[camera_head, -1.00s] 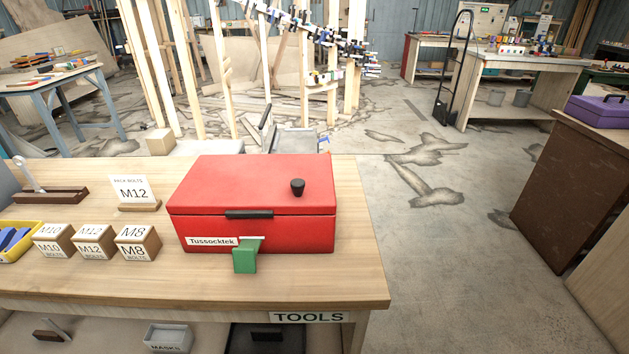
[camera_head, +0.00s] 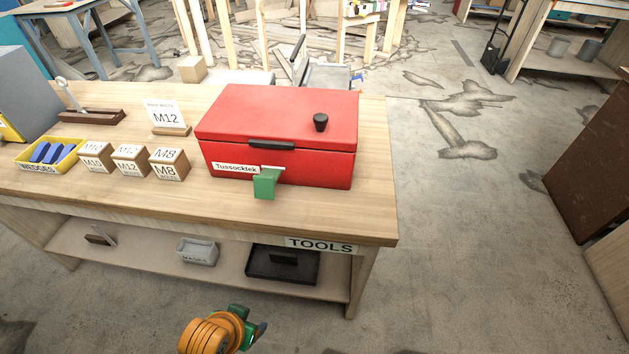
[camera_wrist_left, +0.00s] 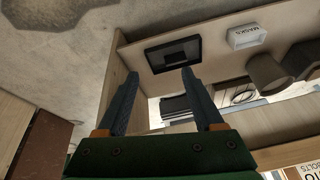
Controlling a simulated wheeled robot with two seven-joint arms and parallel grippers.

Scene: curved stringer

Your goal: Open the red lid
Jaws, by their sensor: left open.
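The red lid (camera_head: 275,115) is down on the red box (camera_head: 320,171), which stands at the right end of the wooden workbench top. The lid has a black knob (camera_head: 320,122) at its right and a dark handle (camera_head: 271,145) along its front edge. A green piece (camera_head: 265,184) sits at the box's front, beside its white label. My left gripper (camera_head: 262,329) is low in front of the bench, well apart from the box. In the left wrist view its two blue fingers (camera_wrist_left: 158,100) are spread with nothing between them. My right gripper is not in view.
Left of the box stand wooden bolt blocks (camera_head: 130,160), an M12 sign (camera_head: 166,116) and a yellow wedge bin (camera_head: 50,154). The lower shelf (camera_head: 135,258) holds a black tray (camera_head: 282,264) and a masks bin (camera_head: 197,251).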

